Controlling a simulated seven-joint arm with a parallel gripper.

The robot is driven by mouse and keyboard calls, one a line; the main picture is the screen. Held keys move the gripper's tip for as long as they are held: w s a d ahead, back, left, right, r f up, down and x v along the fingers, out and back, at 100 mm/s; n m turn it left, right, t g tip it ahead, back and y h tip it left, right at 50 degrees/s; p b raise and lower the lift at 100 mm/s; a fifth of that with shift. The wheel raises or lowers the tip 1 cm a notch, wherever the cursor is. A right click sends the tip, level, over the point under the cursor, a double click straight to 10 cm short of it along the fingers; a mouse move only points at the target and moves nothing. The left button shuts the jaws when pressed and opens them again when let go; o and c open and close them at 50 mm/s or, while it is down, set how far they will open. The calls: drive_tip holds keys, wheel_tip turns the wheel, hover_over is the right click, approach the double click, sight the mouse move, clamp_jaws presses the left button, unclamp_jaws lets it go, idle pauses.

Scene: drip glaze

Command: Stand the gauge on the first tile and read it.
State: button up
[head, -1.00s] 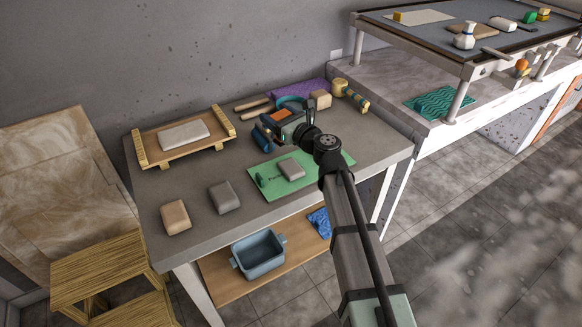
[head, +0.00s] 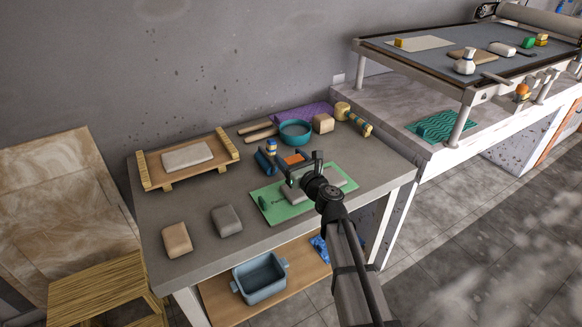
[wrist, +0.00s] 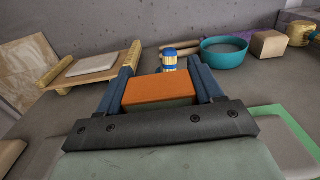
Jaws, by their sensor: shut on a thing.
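My gripper (head: 284,159) is over the middle of the grey table. In the wrist view its two dark blue fingers (wrist: 161,72) are shut on an orange block (wrist: 158,91), which I take to be the gauge. The orange top also shows in the head view (head: 293,159); its underside is hidden. A green mat (head: 268,213) lies just in front, with a grey tile (head: 290,194) on it, partly hidden by my wrist. A pale slab (head: 187,156) lies on a wooden rack (head: 150,173). I cannot tell which piece is the first tile.
A grey block (head: 226,221) and a tan block (head: 175,240) sit at the table's front left. A blue and yellow jar (head: 271,147), teal bowl (head: 296,133), wooden block (head: 322,123) and yellow-headed tool (head: 352,118) stand behind.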

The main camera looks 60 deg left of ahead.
drive_tip(key=shift+f, duration=1.4)
drive_tip(key=shift+f, duration=0.15)
drive_tip(key=o, duration=1.1)
